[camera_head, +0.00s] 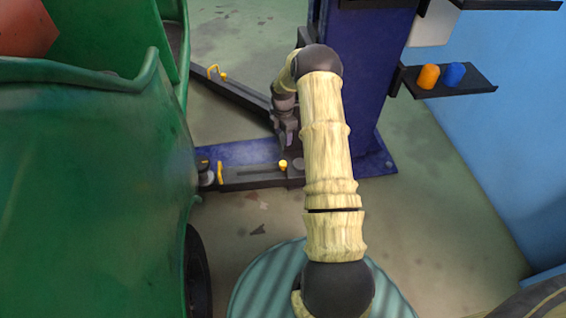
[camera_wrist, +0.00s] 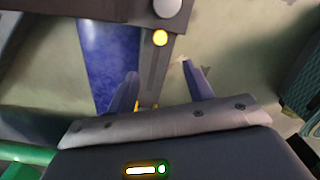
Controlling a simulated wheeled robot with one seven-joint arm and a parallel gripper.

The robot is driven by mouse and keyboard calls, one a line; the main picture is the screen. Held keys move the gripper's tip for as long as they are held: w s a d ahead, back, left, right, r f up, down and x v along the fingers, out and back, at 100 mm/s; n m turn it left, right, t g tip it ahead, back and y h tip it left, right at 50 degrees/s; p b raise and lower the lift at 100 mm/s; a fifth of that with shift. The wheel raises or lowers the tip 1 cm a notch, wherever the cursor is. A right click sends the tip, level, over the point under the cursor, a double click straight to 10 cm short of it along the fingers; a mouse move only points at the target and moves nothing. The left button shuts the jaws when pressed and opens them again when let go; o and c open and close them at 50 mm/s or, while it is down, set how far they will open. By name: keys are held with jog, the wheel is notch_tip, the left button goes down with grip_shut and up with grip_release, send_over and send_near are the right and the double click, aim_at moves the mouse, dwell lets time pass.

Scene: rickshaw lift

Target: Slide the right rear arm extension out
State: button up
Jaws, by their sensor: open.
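A dark lift arm (camera_head: 250,178) runs left from the base of the blue post toward the green vehicle. It has a slot, a yellow knob (camera_head: 283,163) and a yellow handle (camera_head: 219,172) near its outer end. My gripper (camera_head: 287,143) points down over this arm, near the knob. In the wrist view my gripper (camera_wrist: 160,70) is open, with the dark lift arm (camera_wrist: 155,68) showing between its fingers and apparently nothing held. The yellow knob (camera_wrist: 160,38) lies just beyond the fingertips. A yellow part shows low between the fingers, partly hidden by the gripper body.
The green vehicle (camera_head: 90,150) fills the left side. The blue post (camera_head: 365,85) stands behind my arm. A second lift arm (camera_head: 240,92) reaches up-left. A shelf (camera_head: 460,86) holds an orange piece (camera_head: 428,76) and a blue piece (camera_head: 454,73). Floor at right is clear.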

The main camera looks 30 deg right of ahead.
aim_at(283, 163)
notch_tip(283, 163, down, 17)
jog(key=b, duration=0.9)
jog(key=shift+f, duration=0.15)
grip_shut()
